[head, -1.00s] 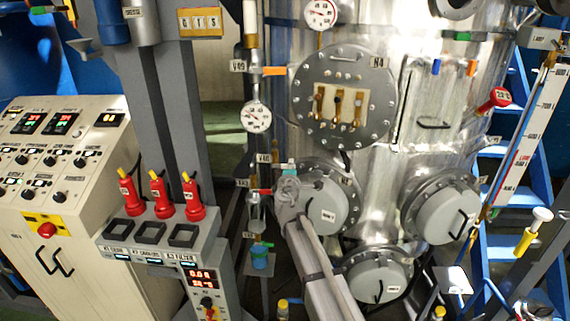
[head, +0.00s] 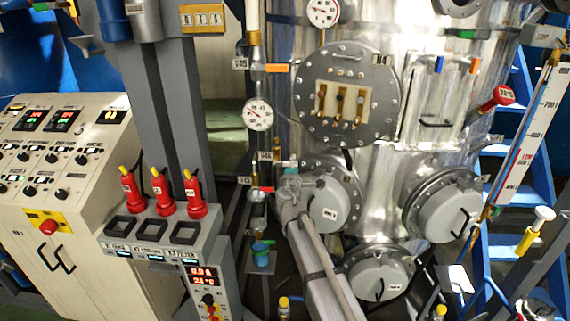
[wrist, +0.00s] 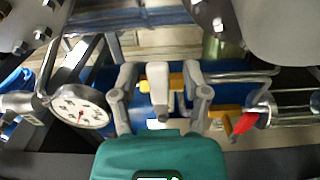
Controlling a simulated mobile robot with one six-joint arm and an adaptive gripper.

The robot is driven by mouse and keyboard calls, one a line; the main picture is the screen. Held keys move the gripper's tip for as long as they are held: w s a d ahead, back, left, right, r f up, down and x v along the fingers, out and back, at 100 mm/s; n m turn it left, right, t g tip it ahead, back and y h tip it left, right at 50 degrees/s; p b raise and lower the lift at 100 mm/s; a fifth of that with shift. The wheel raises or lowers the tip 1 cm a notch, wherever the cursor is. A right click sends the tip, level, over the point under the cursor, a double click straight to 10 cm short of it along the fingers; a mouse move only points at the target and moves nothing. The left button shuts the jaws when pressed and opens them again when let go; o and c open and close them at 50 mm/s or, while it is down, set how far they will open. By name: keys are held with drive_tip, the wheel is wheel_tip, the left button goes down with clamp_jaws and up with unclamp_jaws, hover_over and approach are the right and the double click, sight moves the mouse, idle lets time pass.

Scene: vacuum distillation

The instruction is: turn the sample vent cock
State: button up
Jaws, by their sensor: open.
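A cock with a pale lever (wrist: 158,88) and a yellow body shows in the middle of the wrist view; its tag cannot be read, so I cannot tell for sure that it is the sample vent cock. My gripper (wrist: 160,72) is open, with one finger on each side of this lever. Contact between the fingers and the lever cannot be made out. A second cock with a red handle (wrist: 243,122) is to the right, outside the fingers. In the head view my gripper (head: 289,183) is beside the thin sample pipe, and the pale lever cannot be made out there.
A round gauge (head: 258,114) is on the pipe above, close to my gripper in the wrist view too. A teal-capped jar (head: 261,252) stands below. The steel tank (head: 380,165) with grey round covers is close on the right. A control panel (head: 60,170) stands left.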

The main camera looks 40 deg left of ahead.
drive_tip(key=v, duration=1.2)
drive_tip(key=shift+w, duration=0.1)
